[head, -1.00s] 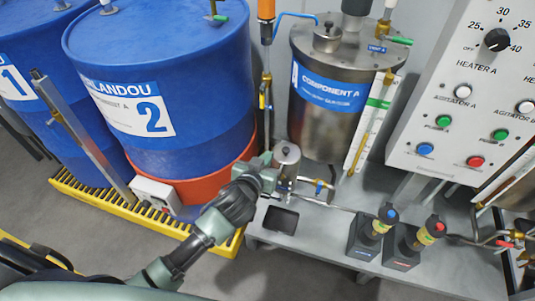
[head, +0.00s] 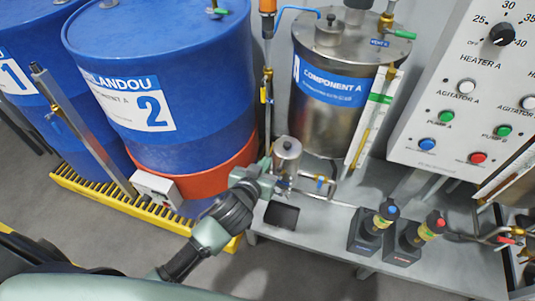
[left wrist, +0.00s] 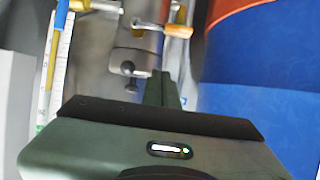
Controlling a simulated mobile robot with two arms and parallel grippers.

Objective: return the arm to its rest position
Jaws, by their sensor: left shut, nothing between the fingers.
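My left arm reaches in from the bottom left in the head view. My left gripper (head: 270,168) is shut and empty. In the picture it lies just left of a small metal cylinder with a domed lid (head: 286,155) on the grey bench; I cannot tell whether they touch. In the left wrist view its closed dark green fingers (left wrist: 163,88) point toward blurred metal fittings (left wrist: 135,60), with nothing between them. My right gripper is not in view.
Blue drum 2 (head: 170,60) stands on a yellow-edged grate at left. Two black-based holders (head: 366,235) and a control panel (head: 450,110) are at right. Grey floor shows below the bench.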

